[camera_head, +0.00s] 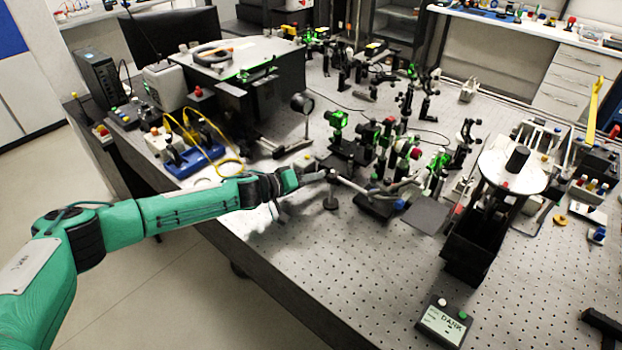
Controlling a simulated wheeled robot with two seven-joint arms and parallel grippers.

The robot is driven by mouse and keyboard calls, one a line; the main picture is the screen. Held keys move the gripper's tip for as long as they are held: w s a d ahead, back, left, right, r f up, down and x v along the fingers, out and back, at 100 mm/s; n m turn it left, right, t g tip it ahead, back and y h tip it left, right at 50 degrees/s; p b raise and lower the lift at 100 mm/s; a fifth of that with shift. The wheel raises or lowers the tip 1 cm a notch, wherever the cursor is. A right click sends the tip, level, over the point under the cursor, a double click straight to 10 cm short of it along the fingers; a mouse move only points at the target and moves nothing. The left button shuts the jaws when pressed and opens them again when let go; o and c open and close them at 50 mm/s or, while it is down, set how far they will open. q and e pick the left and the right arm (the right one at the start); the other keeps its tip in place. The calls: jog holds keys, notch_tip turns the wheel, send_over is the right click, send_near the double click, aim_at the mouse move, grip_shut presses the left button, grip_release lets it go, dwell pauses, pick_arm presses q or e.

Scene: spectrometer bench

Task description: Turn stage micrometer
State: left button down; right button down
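My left gripper (318,177) is at the end of the green arm coming in from the left. It is low over the front middle of the optical bench (330,270), beside a short dark post (330,200). Its fingers are small and merge with grey metal parts, so I cannot tell whether they are open or touching anything. Just right of it is a low dark stage (374,206) with a blue knob (399,204), possibly the stage micrometer; its details are too small to be sure. My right gripper is not recognisable in view.
Several green-lit optics mounts (340,120) stand behind the gripper. A blue fixture with a yellow cable (192,160) is at left. A round-topped dark stand (512,170) and a small display box (444,322) are at right. The bench's front middle is clear.

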pick_arm(q)
jog(key=shift+r+p, duration=0.15)
jog(key=shift+p, duration=0.35)
jog(key=m+p, duration=0.1)
jog(key=p, duration=0.2)
jog(key=m+y+p, duration=0.1)
jog(key=p, duration=0.1)
jog(key=shift+s+d+r+m+t+y+p, duration=0.1)
jog(key=shift+r+m+t+y+p, duration=0.05)
jog(key=shift+m+t+y+p, duration=0.2)
jog(key=shift+m+y+p, duration=0.45)
jog(key=shift+m+p, duration=0.4)
jog(key=shift+m+t, duration=0.25)
jog(key=shift+m, duration=0.05)
jog(key=c, duration=1.3)
grip_release()
jog(key=shift+c, duration=0.2)
